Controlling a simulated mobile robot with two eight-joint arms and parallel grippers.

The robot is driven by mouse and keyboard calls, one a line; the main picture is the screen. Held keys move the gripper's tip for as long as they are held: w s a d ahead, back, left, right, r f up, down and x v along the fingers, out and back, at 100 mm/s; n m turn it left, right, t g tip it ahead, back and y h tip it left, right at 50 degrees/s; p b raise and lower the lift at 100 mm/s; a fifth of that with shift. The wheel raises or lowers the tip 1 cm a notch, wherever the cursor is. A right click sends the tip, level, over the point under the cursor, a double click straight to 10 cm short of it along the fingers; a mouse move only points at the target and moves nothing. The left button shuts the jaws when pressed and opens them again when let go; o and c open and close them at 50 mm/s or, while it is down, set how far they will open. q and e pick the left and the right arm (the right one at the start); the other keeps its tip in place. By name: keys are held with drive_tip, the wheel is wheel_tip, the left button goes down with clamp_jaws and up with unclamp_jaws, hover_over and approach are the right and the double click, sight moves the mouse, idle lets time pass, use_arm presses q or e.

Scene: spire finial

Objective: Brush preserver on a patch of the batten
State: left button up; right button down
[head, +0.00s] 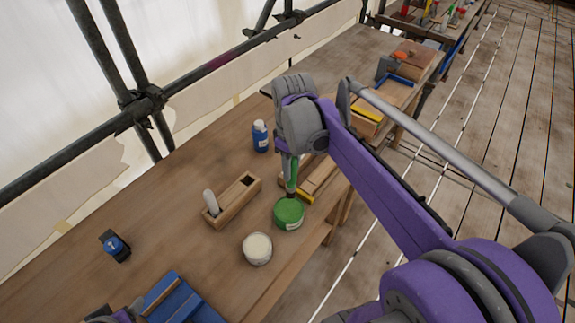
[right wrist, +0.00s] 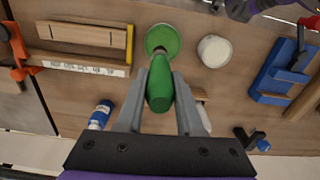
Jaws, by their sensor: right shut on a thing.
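My right gripper (head: 289,165) is shut on a brush with a green handle (right wrist: 160,88). The brush points down at the green preserver pot (head: 289,213), and its lower end meets the pot's opening. The bristles are hidden, so I cannot tell how deep they sit. In the right wrist view the pot (right wrist: 162,40) lies just beyond the handle. A pale wooden strip, perhaps the batten (head: 322,176), lies right of the pot; it also shows in the right wrist view (right wrist: 85,34). Part of my left arm shows at the bottom left edge; its fingers are not clear.
A white-topped round tub (head: 257,248) stands close to the pot. A wooden block holder (head: 235,200), a blue bottle (head: 260,136), a dark item with a blue knob (head: 115,246) and a blue fixture (head: 183,300) stand on the bench. The left bench surface has free room.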

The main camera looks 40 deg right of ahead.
sight(289, 187)
drive_tip(key=shift+a, duration=0.4)
drive_tip(key=shift+s+f, duration=0.1)
drive_tip(key=shift+d+f, duration=0.1)
drive_tip(key=shift+f, duration=0.4)
wheel_tip(289, 187, down, 4)
drive_tip(key=shift+f+b, duration=0.1)
drive_tip(key=shift+b, duration=1.1)
drive_tip(key=shift+f, duration=0.35)
use_arm(q)
drive_tip(key=s+f, duration=0.1)
drive_tip(key=f, duration=0.1)
drive_tip(key=s+f, duration=0.1)
drive_tip(key=f, duration=0.1)
drive_tip(key=shift+s+a, duration=0.3)
drive_tip(key=shift+a, duration=0.05)
drive_tip(key=shift+w, duration=0.1)
drive_tip(key=shift+s+f+b, duration=0.3)
drive_tip(key=shift+f+b, duration=0.15)
drive_tip(key=shift+b, duration=0.05)
use_arm(e)
drive_tip(key=shift+f, duration=0.55)
